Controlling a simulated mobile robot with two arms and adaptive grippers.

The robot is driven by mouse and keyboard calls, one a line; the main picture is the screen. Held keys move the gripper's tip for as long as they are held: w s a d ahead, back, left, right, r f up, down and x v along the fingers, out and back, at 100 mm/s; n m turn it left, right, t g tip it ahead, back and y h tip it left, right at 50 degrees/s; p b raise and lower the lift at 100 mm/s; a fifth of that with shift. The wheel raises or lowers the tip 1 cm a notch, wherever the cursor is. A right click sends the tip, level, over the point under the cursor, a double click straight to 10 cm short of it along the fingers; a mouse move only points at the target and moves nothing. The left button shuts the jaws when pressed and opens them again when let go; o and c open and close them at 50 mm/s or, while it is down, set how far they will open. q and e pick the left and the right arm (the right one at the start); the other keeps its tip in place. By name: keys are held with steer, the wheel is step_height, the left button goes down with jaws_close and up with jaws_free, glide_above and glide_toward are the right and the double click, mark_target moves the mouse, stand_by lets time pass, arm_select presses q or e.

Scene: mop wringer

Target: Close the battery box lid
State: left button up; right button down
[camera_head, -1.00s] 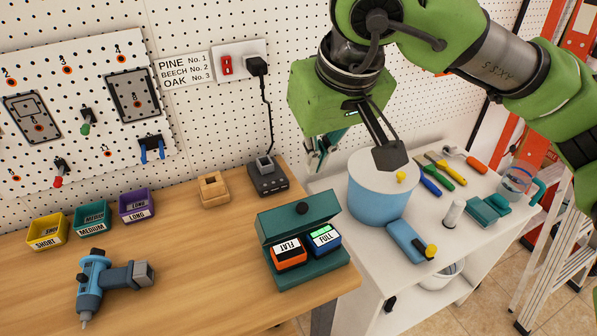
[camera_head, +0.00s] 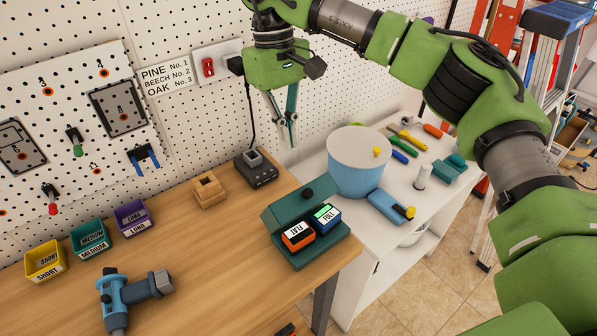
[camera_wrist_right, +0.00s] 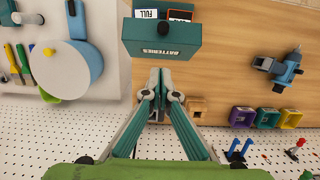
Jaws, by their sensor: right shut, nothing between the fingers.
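The teal battery box (camera_head: 338,250) sits at the right end of the wooden bench. Its lid (camera_head: 284,213), with a black knob (camera_head: 307,193), stands raised at the back. An orange battery labelled FLAT (camera_head: 298,237) and a blue battery labelled FULL (camera_head: 326,216) sit side by side inside. In the right wrist view the lid's outer face reads BATTERIES (camera_wrist_right: 165,50). My right gripper (camera_head: 291,144) is shut and empty, pointing down behind and above the box, apart from the lid. It also shows in the right wrist view (camera_wrist_right: 161,73). My left gripper is out of view.
A charger (camera_head: 257,168) and a wooden block (camera_head: 208,190) stand on the bench near the pegboard. A blue drill (camera_head: 130,295) and several small bins lie left. A blue bucket (camera_head: 358,172) stands on the white cart right of the box. Bench between drill and box is clear.

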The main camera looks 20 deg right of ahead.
mark_target(302, 190)
steer(key=s+f+p, duration=0.1)
steer(key=f, duration=0.1)
steer(key=s+f, duration=0.1)
steer(key=f, duration=0.1)
steer(key=s+d+f+p, duration=0.1)
steer(key=f, duration=0.1)
steer(key=shift+s+d+f+p, duration=0.1)
steer(key=shift+s+f+p, duration=0.15)
steer(key=shift+f+p, duration=0.05)
steer(key=shift+s+d+f, duration=0.1)
steer(key=shift+s+f, duration=0.15)
steer(key=shift+s, duration=0.1)
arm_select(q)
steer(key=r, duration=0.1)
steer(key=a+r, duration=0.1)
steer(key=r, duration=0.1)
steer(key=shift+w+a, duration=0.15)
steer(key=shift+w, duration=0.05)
